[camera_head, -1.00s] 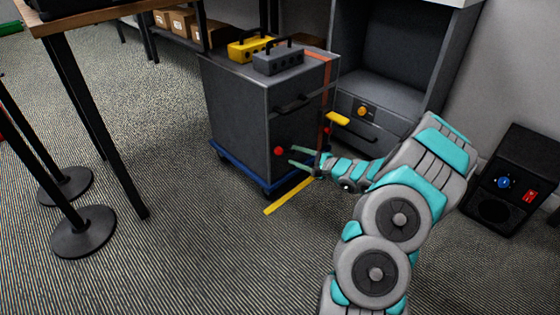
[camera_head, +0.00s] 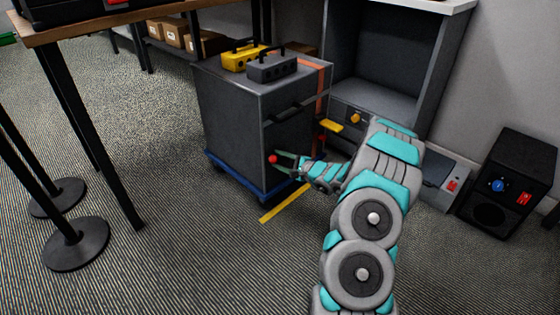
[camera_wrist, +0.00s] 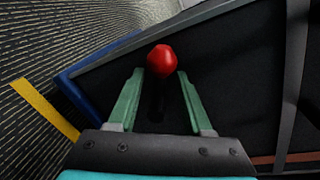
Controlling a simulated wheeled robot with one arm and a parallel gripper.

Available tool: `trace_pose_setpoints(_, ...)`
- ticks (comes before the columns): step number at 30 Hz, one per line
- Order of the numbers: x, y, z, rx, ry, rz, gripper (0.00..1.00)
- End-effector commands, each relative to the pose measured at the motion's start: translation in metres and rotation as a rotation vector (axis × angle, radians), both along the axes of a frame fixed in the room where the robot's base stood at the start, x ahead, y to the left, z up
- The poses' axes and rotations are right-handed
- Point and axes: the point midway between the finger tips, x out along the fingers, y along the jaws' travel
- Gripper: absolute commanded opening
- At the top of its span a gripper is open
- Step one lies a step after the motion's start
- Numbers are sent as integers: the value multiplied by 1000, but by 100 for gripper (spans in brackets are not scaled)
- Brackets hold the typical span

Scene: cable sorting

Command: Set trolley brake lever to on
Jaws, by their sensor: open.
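The trolley (camera_head: 232,125) is a dark grey cabinet on a blue base, standing left of my arm. Its brake lever has a red knob (camera_head: 272,159) low on the front face. In the wrist view the red knob (camera_wrist: 162,60) sits just beyond and between the fingertips, with its dark stem running down between the fingers. My gripper (camera_head: 284,163) is open, with green fingers on either side of the lever. It also shows in the wrist view (camera_wrist: 160,85). I cannot tell whether the fingers touch the lever.
A yellow box (camera_head: 246,56) and a grey box (camera_head: 272,68) with handles stand on the trolley. A yellow floor strip (camera_head: 284,203) lies before it. A black speaker-like box (camera_head: 510,183) stands at right. Black posts (camera_head: 75,243) stand at left; carpet between is clear.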

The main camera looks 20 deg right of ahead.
Motion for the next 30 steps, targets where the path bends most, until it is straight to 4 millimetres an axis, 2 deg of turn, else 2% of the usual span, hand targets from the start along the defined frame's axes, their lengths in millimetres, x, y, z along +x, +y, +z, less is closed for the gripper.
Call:
trace_pose_setpoints(2, 0, 0, 0, 0, 0, 0, 50)
trace_pose_setpoints(15, 0, 0, 0, 0, 0, 0, 0)
trace_pose_setpoints(30, 0, 0, 0, 0, 0, 1, 0)
